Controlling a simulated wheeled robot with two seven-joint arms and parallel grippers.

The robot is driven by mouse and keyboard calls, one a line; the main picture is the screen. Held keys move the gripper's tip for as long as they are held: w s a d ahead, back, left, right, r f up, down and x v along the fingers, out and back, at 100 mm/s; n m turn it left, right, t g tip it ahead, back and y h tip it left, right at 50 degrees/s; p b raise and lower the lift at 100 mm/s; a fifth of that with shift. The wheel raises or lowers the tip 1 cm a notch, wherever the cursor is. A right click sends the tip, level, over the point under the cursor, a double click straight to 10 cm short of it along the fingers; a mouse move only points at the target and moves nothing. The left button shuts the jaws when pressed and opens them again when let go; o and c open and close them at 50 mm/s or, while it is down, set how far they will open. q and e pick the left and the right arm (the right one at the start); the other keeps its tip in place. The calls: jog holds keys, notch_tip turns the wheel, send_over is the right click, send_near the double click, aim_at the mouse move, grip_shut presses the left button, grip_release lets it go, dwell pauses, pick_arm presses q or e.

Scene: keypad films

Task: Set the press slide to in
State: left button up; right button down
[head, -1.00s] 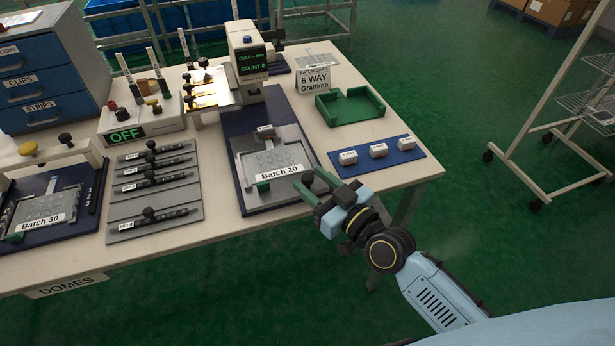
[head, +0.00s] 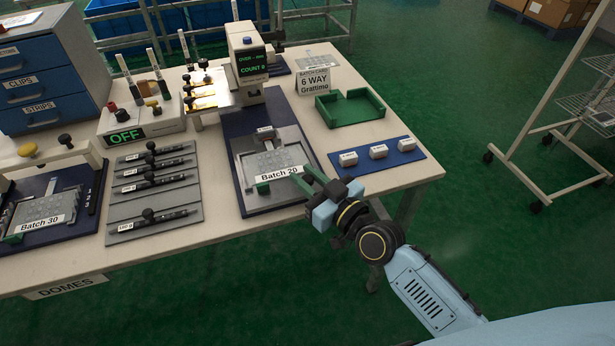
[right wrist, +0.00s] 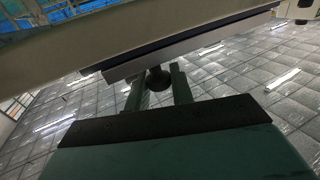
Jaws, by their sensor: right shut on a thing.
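The press slide (head: 243,163) is a grey plate with a nest of pale pads and a "Batch 20" label. It lies on a dark blue base (head: 240,122), at its near end, clear of the press head (head: 247,62). My right gripper (head: 303,178) is at the slide's near right corner. In the right wrist view, a dark round knob (right wrist: 158,78) under the plate edge sits between the two fingers of my gripper (right wrist: 159,90), which is shut on it. In the head view the fingers mostly hide the knob. My left gripper is not in view.
A blue strip with white blocks (head: 378,151) lies right of the slide, near my right arm. A green tray (head: 350,122) stands behind it. A grey rack of black-knobbed bars (head: 150,230) is to the left.

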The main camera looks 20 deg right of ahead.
aim_at(302, 175)
jog(key=shift+w, duration=0.1)
